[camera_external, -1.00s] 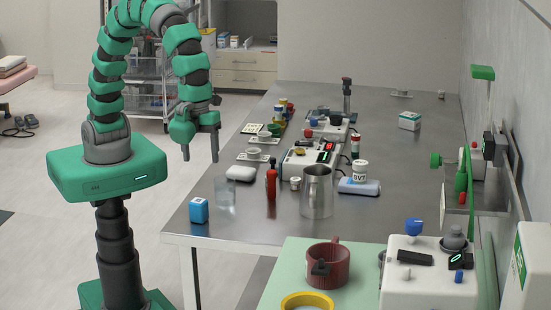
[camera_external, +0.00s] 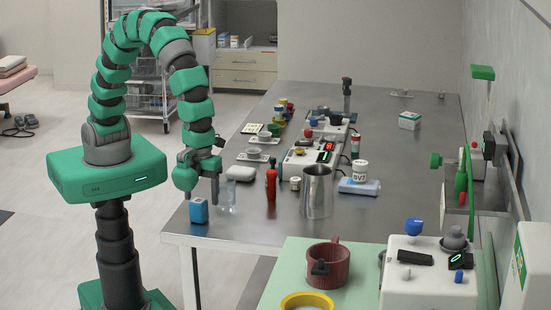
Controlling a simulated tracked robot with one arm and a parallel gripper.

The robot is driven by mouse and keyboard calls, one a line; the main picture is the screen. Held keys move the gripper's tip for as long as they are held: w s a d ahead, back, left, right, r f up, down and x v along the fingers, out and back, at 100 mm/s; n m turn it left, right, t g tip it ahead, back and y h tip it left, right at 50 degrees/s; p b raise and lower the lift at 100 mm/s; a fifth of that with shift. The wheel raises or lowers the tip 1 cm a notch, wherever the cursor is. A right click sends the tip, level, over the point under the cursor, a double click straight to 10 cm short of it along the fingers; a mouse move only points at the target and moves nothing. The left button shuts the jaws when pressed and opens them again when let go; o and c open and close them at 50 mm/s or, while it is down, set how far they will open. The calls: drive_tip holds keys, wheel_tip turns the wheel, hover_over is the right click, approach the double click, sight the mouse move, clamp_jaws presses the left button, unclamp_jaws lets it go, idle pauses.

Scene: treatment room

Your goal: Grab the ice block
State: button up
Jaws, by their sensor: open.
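A clear, pale block (camera_external: 227,197), which looks like the ice block, stands upright near the left front corner of the steel table. My gripper (camera_external: 204,203) is open and empty, pointing down just left of the block. Its right finger overlaps the block's left edge in the picture; I cannot tell whether they touch. The other finger is close to a small blue box (camera_external: 199,213) and is hard to make out.
A red bottle (camera_external: 271,186) and a metal pitcher (camera_external: 317,190) stand right of the block. A white rounded item (camera_external: 241,173) lies behind it. The steel table (camera_external: 255,228) is bare in front.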

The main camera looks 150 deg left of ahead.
sight(198, 201)
drive_tip(key=f, duration=0.2)
drive_tip(key=d+f, duration=0.1)
drive_tip(key=f, duration=0.2)
drive_tip(key=shift+w+d, duration=0.1)
drive_tip(key=shift+w, duration=0.1)
drive_tip(key=shift+r, duration=0.1)
drive_tip(key=c, duration=1.1)
drive_tip(key=shift+r, duration=0.1)
drive_tip(key=shift+r, duration=1.75)
drive_tip(key=s+d, duration=0.1)
drive_tip(key=s, duration=0.4)
drive_tip(key=s+r, duration=0.1)
drive_tip(key=s, duration=0.4)
drive_tip(key=s+d, duration=0.1)
drive_tip(key=s, duration=0.4)
drive_tip(key=shift+s+d+r, duration=0.2)
drive_tip(key=shift+s+d, duration=0.1)
drive_tip(key=shift+s, duration=0.1)
